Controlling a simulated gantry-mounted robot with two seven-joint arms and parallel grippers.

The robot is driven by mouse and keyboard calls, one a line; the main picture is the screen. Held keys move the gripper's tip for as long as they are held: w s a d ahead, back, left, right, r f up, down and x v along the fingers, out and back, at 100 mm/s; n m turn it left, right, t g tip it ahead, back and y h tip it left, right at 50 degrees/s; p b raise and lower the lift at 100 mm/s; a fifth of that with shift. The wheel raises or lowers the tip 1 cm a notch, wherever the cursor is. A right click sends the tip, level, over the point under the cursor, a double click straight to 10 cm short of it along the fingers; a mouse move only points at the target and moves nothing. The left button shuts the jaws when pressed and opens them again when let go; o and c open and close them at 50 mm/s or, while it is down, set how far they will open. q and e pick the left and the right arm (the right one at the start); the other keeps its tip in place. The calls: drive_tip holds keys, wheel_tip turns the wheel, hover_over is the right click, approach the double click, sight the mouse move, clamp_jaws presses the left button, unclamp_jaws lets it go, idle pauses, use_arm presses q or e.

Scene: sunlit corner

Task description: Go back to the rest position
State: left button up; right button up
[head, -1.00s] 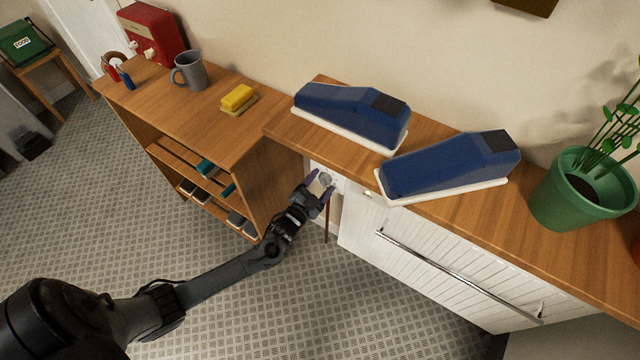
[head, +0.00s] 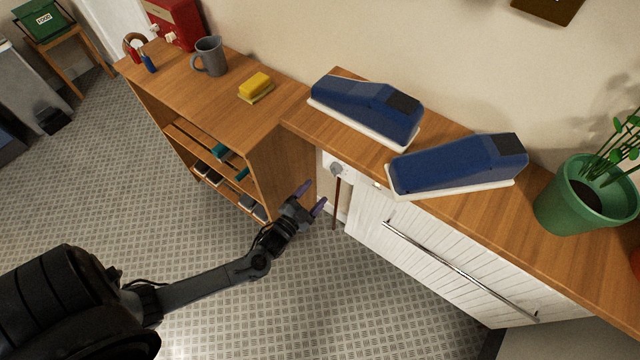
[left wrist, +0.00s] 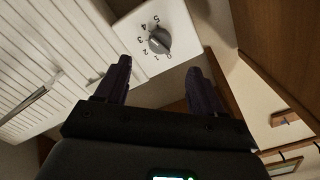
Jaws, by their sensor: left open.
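My left gripper (head: 311,197) is open and empty, in front of the gap between the wooden shelf unit and the white cabinet. Its two purple-grey fingers also show in the left wrist view (left wrist: 160,85). Ahead of them is a grey knob (left wrist: 158,41) on a white panel (left wrist: 134,30) with numbers around it. In the head view the knob (head: 336,169) sits below the counter edge, apart from the fingertips. My right gripper is not in view.
Two blue devices (head: 367,107) (head: 455,165) on white bases and a green plant pot (head: 583,205) stand on the wooden counter (head: 475,219). A grey mug (head: 209,57) and a yellow sponge (head: 255,85) are on the shelf unit. The white cabinet's long handle (head: 450,267) sticks out. Floor around my arm is clear.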

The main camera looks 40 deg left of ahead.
use_arm(q)
drive_tip(key=shift+s, duration=0.55)
